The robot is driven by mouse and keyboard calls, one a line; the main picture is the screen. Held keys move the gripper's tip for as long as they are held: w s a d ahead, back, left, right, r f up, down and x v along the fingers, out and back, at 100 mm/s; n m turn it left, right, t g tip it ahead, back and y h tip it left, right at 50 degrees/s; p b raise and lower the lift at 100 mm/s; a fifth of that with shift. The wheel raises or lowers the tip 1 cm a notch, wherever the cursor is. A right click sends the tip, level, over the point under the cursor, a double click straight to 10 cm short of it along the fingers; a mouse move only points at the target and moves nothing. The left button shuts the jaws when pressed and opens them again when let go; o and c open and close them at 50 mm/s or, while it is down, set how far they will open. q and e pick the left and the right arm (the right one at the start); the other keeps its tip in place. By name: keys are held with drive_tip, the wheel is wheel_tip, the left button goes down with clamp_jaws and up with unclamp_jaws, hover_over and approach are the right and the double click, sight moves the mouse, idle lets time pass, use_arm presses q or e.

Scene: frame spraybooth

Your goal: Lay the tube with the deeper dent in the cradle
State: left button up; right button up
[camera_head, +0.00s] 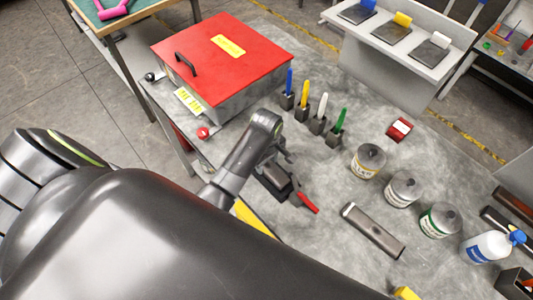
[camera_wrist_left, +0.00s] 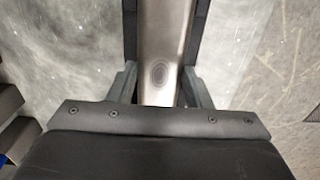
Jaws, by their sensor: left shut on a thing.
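My left gripper (camera_head: 285,172) is over the worktable, partly hidden by my arm in the head view. In the left wrist view its fingers (camera_wrist_left: 160,88) are shut on a grey metal tube (camera_wrist_left: 165,35) running between them. A round, ringed dent (camera_wrist_left: 158,72) shows on the tube's face near the fingertips. Another grey tube (camera_head: 373,230) lies alone on the table, right of the gripper; I cannot make out its dent or compare depths. I cannot clearly pick out the cradle. My right gripper is not in view.
A red-lidded box (camera_head: 222,55) stands at the back left. Several coloured markers in dark holders and three round cans (camera_head: 403,188) stand beyond the gripper. A red-tipped item (camera_head: 307,203) is close to it. A white bottle (camera_head: 487,247) and dark trays (camera_head: 515,205) are at the right.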

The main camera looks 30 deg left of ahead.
use_arm(q)
drive_tip(key=shift+f, duration=0.15)
drive_tip(key=o, duration=1.2)
drive_tip(key=shift+f, duration=0.1)
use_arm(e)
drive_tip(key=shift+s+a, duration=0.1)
